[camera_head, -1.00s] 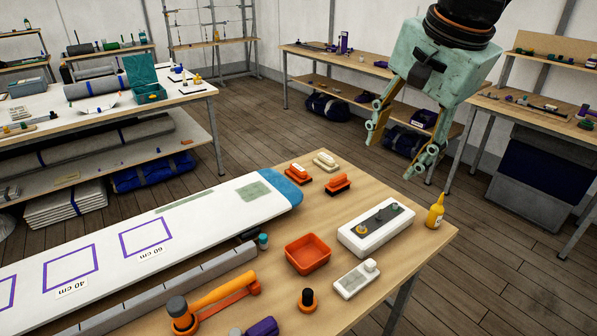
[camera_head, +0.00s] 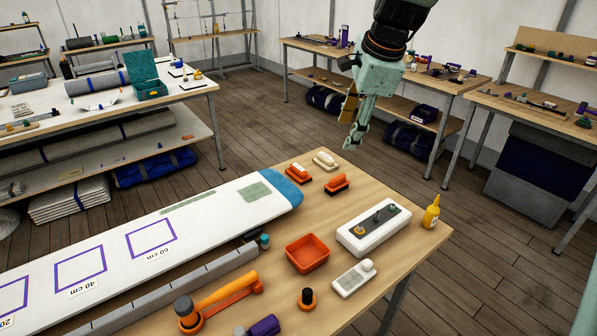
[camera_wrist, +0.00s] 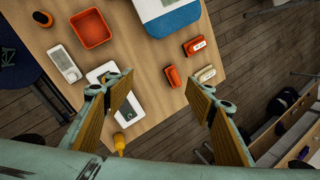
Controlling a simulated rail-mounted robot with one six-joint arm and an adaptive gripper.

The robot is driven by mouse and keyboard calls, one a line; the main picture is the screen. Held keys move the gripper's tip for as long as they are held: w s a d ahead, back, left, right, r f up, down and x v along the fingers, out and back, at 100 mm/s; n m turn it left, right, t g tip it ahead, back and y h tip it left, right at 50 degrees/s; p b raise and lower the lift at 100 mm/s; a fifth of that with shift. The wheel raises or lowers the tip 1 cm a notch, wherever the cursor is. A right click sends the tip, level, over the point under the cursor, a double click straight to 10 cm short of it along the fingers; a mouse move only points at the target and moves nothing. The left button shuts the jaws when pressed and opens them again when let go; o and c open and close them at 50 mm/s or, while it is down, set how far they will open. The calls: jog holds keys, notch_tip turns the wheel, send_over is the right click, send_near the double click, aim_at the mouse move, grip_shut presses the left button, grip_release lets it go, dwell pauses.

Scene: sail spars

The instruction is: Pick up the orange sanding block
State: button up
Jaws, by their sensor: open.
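Two orange blocks sit near the far end of the workbench. One orange block (camera_head: 338,184) has a plain orange top and also shows in the wrist view (camera_wrist: 173,76). The other orange block (camera_head: 298,173) has a white label on a dark base and also shows in the wrist view (camera_wrist: 195,46). I cannot tell for sure which is the sanding block. My gripper (camera_head: 354,133) is above and beyond the bench's far edge, open and empty. In the wrist view its open fingers (camera_wrist: 158,82) frame the plain orange block near the right finger, well below.
A cream block (camera_head: 325,160) lies beside the orange blocks. A white box with knobs (camera_head: 374,228), an orange tray (camera_head: 307,253) and a yellow bottle (camera_head: 431,212) stand nearer. A long white board with a blue end (camera_head: 283,188) lies at left.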

jog(key=w+a+f+m+p, duration=0.5)
jog(key=w+f, duration=0.3)
jog(key=w, duration=0.5)
jog(key=m+p, duration=0.2)
jog(key=m, duration=0.4)
send_near(300, 168)
jog(key=shift+d+r+y, duration=0.2)
jog(key=shift+d+r, duration=0.05)
jog(key=shift+r, duration=0.3)
jog(key=shift+d+r+y, duration=0.2)
jog(key=shift+d+r, duration=0.05)
jog(key=shift+r, duration=0.3)
jog(key=shift+x, duration=4.3)
jog(key=shift+s+f, duration=0.1)
jog(key=shift+x, duration=2.55)
jog(key=shift+s+f, duration=0.1)
jog(key=shift+f, duration=0.15)
jog(key=shift+c, duration=0.5)
